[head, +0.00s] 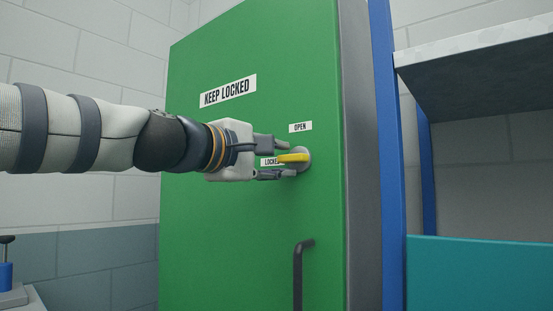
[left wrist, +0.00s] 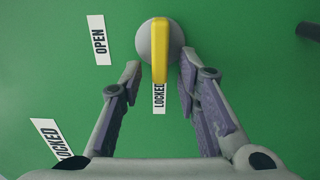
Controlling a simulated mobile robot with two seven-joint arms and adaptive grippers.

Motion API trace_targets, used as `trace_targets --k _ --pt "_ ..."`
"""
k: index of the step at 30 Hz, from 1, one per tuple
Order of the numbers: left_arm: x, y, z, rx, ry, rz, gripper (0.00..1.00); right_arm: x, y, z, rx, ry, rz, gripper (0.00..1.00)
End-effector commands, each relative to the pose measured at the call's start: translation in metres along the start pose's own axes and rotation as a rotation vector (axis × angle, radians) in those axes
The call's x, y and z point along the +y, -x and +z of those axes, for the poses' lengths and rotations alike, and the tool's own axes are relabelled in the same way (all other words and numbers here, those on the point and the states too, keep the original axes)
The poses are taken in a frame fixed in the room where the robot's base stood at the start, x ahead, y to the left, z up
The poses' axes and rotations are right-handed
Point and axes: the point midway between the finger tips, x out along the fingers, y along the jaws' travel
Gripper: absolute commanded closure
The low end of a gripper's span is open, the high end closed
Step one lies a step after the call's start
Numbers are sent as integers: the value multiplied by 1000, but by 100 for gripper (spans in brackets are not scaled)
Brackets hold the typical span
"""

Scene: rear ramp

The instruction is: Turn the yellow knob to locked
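The yellow knob (head: 292,158) is a bar handle on a round grey base on the green door (head: 230,245). In the head view the bar points left, at the LOCKED label (head: 269,162); the OPEN label (head: 300,127) is above the base. In the left wrist view the knob (left wrist: 160,50) points down at the LOCKED label (left wrist: 158,98), with the OPEN label (left wrist: 99,40) to its left. My left gripper (head: 286,160) is open, its fingers above and below the bar. In the left wrist view its fingertips (left wrist: 160,72) stand apart from the bar on both sides.
A dark door handle (head: 300,272) is below the knob. A KEEP LOCKED sign (head: 228,91) is on the door. Right of the door are a blue post (head: 388,150), a grey shelf (head: 475,65) and a teal panel (head: 480,275). The door face around the gripper is clear.

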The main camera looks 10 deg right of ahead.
Motion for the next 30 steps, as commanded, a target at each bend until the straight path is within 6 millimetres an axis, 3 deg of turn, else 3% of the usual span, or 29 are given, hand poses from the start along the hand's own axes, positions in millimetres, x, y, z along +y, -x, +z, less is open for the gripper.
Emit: trace_targets --k 9,21,25,30 --pt "0 6 -1 1 0 0 68 0 0 0 0 0 0 60" --pt "1 101 0 1 -2 2 68 0 0 0 0 0 0 60" --pt "0 117 0 1 -1 0 68 0 0 0 0 0 0 60" --pt "0 121 0 0 -1 0 68 0 0 0 0 0 0 60"
